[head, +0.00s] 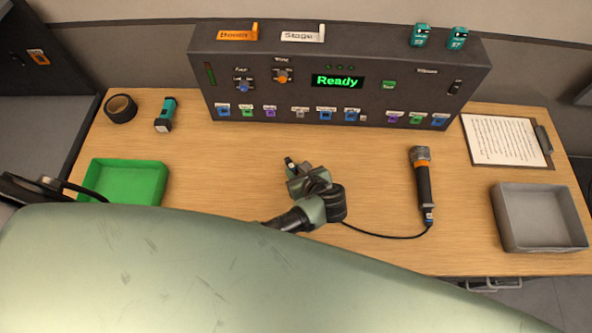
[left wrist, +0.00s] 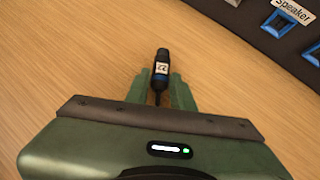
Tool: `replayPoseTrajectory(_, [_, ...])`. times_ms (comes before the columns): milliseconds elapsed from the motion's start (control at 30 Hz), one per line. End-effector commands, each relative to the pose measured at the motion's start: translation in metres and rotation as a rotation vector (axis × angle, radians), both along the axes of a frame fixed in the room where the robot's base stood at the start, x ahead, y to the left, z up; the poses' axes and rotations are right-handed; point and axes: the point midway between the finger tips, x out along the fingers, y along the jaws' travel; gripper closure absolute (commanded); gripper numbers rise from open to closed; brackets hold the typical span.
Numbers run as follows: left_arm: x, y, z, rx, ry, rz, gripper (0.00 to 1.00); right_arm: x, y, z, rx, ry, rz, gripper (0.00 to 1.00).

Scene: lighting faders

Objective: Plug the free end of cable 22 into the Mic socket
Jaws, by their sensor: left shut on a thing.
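My left gripper (head: 296,176) is above the table in front of the console, shut on a black cable plug (head: 290,163). In the left wrist view the plug (left wrist: 161,65), with a blue band and a small label too small to read, sticks out beyond the green fingers (left wrist: 160,88). A black cable (head: 385,236) runs from beneath the gripper to the base of a microphone (head: 423,185) lying on the table. The console (head: 340,70) has a row of coloured sockets along its lower front. Their labels are too small to tell which is Mic; the left wrist view shows a blue Speaker socket (left wrist: 281,24).
A green tray (head: 125,180), black tape roll (head: 121,108) and teal device (head: 166,114) are at left. A grey tray (head: 540,217) and clipboard (head: 507,140) are at right. The table between gripper and console looks clear. My arm hides the near table edge.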

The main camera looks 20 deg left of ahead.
Motion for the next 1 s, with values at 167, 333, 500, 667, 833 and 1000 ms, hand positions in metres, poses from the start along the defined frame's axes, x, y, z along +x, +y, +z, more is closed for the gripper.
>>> replayPoseTrajectory(167, [0.000, 0.000, 0.018, 0.000, 0.000, -0.001, 1.00, 0.001, 0.000, 0.020, 0.000, -0.001, 0.000, 0.51])
replayPoseTrajectory(333, [0.000, 0.000, 0.029, 0.000, -0.002, 0.000, 1.00, 0.001, 0.000, 0.028, 0.000, -0.002, 0.000, 0.51])
replayPoseTrajectory(500, [0.000, 0.000, 0.041, 0.000, -0.002, 0.000, 1.00, 0.002, 0.000, 0.034, 0.001, -0.003, -0.001, 0.51])
replayPoseTrajectory(667, [0.000, 0.000, 0.042, 0.001, 0.001, -0.001, 1.00, 0.002, 0.002, 0.034, 0.002, -0.004, -0.002, 0.51])
replayPoseTrajectory(833, [0.000, 0.000, 0.042, 0.000, 0.000, -0.001, 1.00, 0.003, 0.004, 0.034, 0.004, -0.004, -0.003, 0.51])
replayPoseTrajectory(1000, [0.012, 0.004, 0.048, -0.016, -0.020, 0.001, 1.00, 0.007, 0.009, 0.029, 0.011, -0.010, -0.004, 0.51])
